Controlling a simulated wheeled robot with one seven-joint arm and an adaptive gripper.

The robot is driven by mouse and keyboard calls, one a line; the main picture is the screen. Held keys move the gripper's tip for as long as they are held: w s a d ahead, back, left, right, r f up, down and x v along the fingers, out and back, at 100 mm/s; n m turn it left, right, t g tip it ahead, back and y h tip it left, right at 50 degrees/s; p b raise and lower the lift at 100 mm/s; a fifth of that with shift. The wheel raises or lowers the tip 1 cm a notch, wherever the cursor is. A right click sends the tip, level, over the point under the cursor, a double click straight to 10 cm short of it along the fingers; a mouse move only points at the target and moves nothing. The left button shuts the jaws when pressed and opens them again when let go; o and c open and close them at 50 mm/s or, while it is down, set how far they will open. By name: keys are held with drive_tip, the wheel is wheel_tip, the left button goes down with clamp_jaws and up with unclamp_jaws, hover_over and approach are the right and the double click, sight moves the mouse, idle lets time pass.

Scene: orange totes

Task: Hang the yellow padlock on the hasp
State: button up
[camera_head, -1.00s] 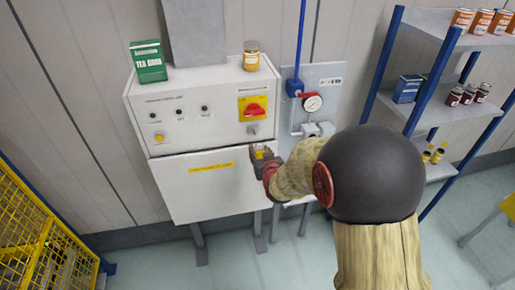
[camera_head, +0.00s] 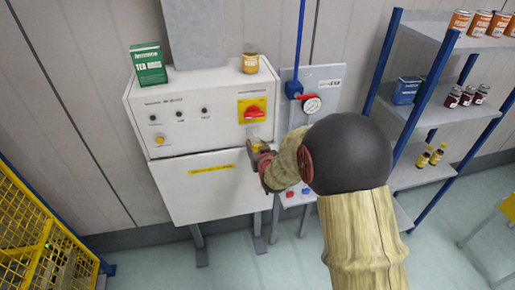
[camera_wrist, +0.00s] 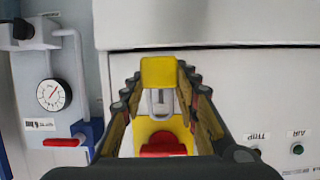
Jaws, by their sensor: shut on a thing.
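The yellow padlock (camera_wrist: 158,72) is held between the two fingers of my gripper (camera_wrist: 160,85) in the wrist view. Its grey shackle (camera_wrist: 160,103) points toward the red rotary switch (camera_wrist: 162,148) on its yellow plate. In the head view my gripper (camera_head: 257,149) is in front of the white control cabinet (camera_head: 185,108), below and slightly right of the red switch (camera_head: 254,112). The padlock is small and partly covered by the fingers there. I cannot clearly make out the hasp, nor tell whether the shackle touches it.
A green tea box (camera_head: 148,66) and a jar (camera_head: 250,60) stand on the cabinet. A gauge panel (camera_head: 325,80) with a red valve handle is close on the right. Shelves (camera_head: 440,110) stand farther right, and a yellow mesh cage (camera_head: 30,240) at lower left.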

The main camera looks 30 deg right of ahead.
drive_tip(key=b+x, duration=0.1)
drive_tip(key=x, duration=0.3)
drive_tip(key=shift+r, duration=0.1)
idle(0.4)
drive_tip(key=shift+b, duration=0.45)
idle(0.4)
drive_tip(key=o, duration=1.2)
drive_tip(key=shift+w+d+f, duration=0.1)
drive_tip(key=shift+w+f, duration=0.1)
drive_tip(key=shift+c, duration=0.2)
drive_tip(key=shift+s+r, duration=0.1)
drive_tip(key=shift+s, duration=0.05)
